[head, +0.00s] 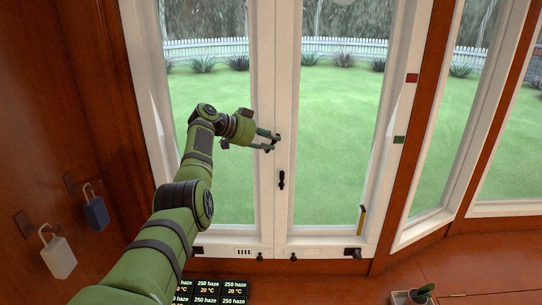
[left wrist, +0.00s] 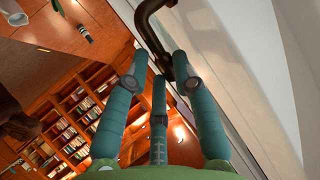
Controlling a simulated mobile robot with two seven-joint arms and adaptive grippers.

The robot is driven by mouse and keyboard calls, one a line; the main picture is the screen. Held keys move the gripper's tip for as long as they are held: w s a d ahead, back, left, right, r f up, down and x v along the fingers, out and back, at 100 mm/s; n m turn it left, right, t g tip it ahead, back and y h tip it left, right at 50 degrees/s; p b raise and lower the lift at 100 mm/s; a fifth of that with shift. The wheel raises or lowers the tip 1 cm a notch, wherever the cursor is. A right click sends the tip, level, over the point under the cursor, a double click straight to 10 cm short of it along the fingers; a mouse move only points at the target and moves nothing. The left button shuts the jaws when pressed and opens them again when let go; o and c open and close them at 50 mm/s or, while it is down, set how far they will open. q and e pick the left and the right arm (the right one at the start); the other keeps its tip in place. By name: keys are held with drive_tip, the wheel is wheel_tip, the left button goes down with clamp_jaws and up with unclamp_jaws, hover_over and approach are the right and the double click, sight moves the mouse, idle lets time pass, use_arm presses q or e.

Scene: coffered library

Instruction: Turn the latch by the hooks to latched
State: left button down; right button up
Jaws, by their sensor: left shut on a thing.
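My left gripper (head: 270,142) reaches in from the left to the white middle frame of the glazed doors. It is shut on a dark, bent metal lever, the latch (left wrist: 154,28), which shows in the left wrist view running from the top edge down between the fingers (left wrist: 160,72). In the head view the fingers mostly hide this lever, so its exact angle cannot be told. Two hooks are on the wooden wall at the left, with a blue tag (head: 95,212) and a white tag (head: 58,256) hanging there. My right gripper is not in view.
A separate black handle (head: 281,180) sits lower on the middle frame. A yellow piece (head: 362,220) is at the right door's lower edge. A red square (head: 411,78) and a green square (head: 398,140) are on the right post. Small dark displays (head: 207,289) stand below.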

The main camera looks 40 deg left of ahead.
use_arm(q)
drive_tip(key=shift+s+a+f+n+t+h+b, duration=0.1)
drive_tip(key=shift+s+a+n+t+h+b, duration=0.55)
drive_tip(key=shift+b, duration=1.15)
drive_tip(key=shift+w+f+n+t+h+b, duration=0.1)
drive_tip(key=shift+f+n+t+h+b, duration=0.2)
drive_tip(key=shift+t+b, duration=1.1)
drive_tip(key=shift+s+a+r+n+t+h+b, duration=0.1)
drive_tip(key=shift+s+a+n+t+h+b, duration=0.35)
drive_tip(key=shift+b, duration=1.75)
drive_tip(key=shift+w+d, duration=0.1)
drive_tip(key=c, duration=1)
unclamp_jaws()
drive_tip(key=v, duration=1.2)
